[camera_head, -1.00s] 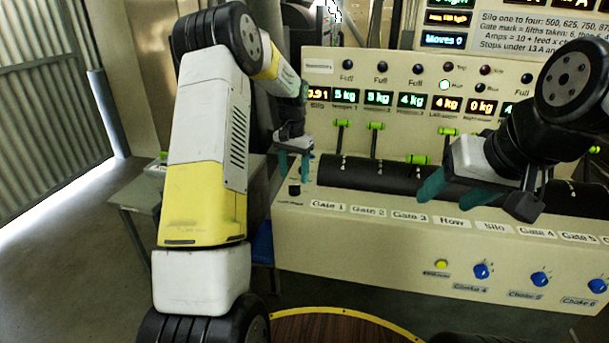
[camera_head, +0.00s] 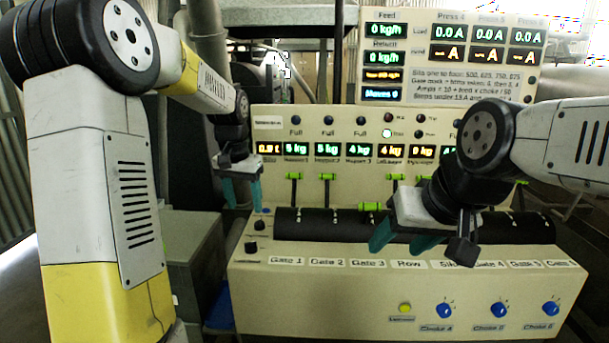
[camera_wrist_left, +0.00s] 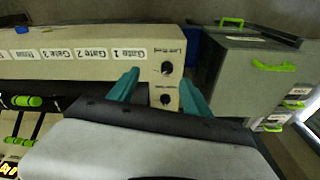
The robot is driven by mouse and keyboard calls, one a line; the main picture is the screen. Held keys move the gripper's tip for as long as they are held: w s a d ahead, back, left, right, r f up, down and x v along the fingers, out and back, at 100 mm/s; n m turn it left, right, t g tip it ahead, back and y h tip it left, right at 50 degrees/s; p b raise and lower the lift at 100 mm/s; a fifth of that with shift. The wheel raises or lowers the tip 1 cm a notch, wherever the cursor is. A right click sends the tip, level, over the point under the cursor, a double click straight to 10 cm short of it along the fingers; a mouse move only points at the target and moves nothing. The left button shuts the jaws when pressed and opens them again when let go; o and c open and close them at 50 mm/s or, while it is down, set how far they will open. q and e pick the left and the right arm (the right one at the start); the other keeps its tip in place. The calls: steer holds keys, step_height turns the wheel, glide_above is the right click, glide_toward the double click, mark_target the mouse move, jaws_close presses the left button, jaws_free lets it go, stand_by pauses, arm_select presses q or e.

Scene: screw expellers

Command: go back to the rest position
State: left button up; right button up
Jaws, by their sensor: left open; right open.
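My left gripper (camera_head: 243,192) hangs open and empty in front of the left end of the control console (camera_head: 400,290). In the left wrist view its two teal fingers (camera_wrist_left: 158,92) stand apart, with a black knob of the console seen between them. My right gripper (camera_head: 408,240) is open and empty, its teal fingers pointing down and left in front of the black roller (camera_head: 310,224) of the console. Neither gripper visibly holds anything. Whether either touches the console cannot be told.
Green-handled gate levers (camera_head: 327,177) stand behind the roller. Blue choke knobs (camera_head: 499,310) and a yellow button (camera_head: 404,308) are on the console front. A display board (camera_head: 455,60) rises behind. A grey cabinet (camera_wrist_left: 255,75) with green handles stands beside the console.

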arm_select(q)
steer(key=s+d+r+n+t+h, duration=0.1)
steer(key=s+r+t, duration=0.1)
steer(key=s, duration=1)
steer(key=s+d+r+n+t, duration=0.1)
steer(key=s+d+r+t, duration=0.1)
steer(key=s, duration=1.1)
steer(key=shift+s+r+h, duration=0.3)
steer(key=shift+r+h, duration=0.1)
steer(key=shift+r, duration=0.45)
